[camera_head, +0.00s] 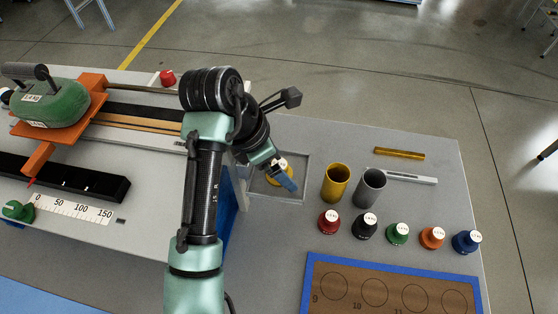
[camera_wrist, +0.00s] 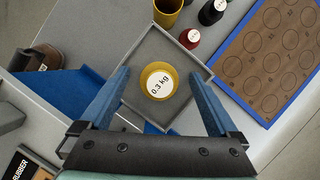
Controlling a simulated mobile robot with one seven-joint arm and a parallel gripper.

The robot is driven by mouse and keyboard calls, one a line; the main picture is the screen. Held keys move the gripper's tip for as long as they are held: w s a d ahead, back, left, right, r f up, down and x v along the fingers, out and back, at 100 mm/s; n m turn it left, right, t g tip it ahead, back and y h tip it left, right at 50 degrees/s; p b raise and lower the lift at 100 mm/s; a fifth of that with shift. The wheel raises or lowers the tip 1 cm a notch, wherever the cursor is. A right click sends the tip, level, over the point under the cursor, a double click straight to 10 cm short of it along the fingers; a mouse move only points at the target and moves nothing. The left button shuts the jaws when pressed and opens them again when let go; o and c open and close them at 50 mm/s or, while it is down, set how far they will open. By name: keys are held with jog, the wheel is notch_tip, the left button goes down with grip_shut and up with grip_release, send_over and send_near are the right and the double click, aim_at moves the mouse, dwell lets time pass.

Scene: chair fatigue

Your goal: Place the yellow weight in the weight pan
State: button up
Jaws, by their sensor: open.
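The yellow weight (camera_wrist: 160,74), with a white "0.3 kg" label on top, stands upright inside the square grey weight pan (camera_wrist: 150,38) in the wrist view. In the head view the yellow weight (camera_head: 285,162) is partly covered by my gripper (camera_head: 288,181), and the pan (camera_head: 301,192) shows around it. My gripper (camera_wrist: 158,84) is open, with its blue fingers on either side of the weight. A gap shows between each finger and the weight in the wrist view.
A yellow cup (camera_head: 336,184) and a grey cup (camera_head: 369,188) stand right of the pan. In front are red (camera_head: 328,222), black, green, orange and blue (camera_head: 466,242) weights, and a blue-edged board (camera_head: 392,276). A green block (camera_head: 52,106) sits on the machine at left.

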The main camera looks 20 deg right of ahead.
jog(key=p+v, duration=0.2)
jog(key=v, duration=1)
jog(key=w+d+r+m+t+h, duration=0.2)
jog(key=w+d+r+m+t, duration=0.25)
jog(key=r, duration=0.55)
jog(key=w+d+r+m+t+h, duration=0.1)
jog(key=w+r+m+t+h, duration=0.1)
jog(key=w+r+m+t, duration=0.5)
jog(key=s+a+r+m+t+y, duration=0.2)
jog(key=s+a+r+t, duration=0.3)
jog(key=r, duration=0.3)
jog(key=s+a+r+m+t+y, duration=0.2)
jog(key=s+a+r+t, duration=0.3)
jog(key=r, duration=0.3)
jog(key=s+a+r+m+t+y, duration=0.2)
jog(key=s+a+r+t+y, duration=0.2)
jog(key=r, duration=0.5)
jog(key=s+a+t, duration=0.1)
jog(key=s+t, duration=0.1)
jog(key=shift+s, duration=0.4)
jog(key=shift+a+m, duration=0.1)
jog(key=shift+m, duration=0.15)
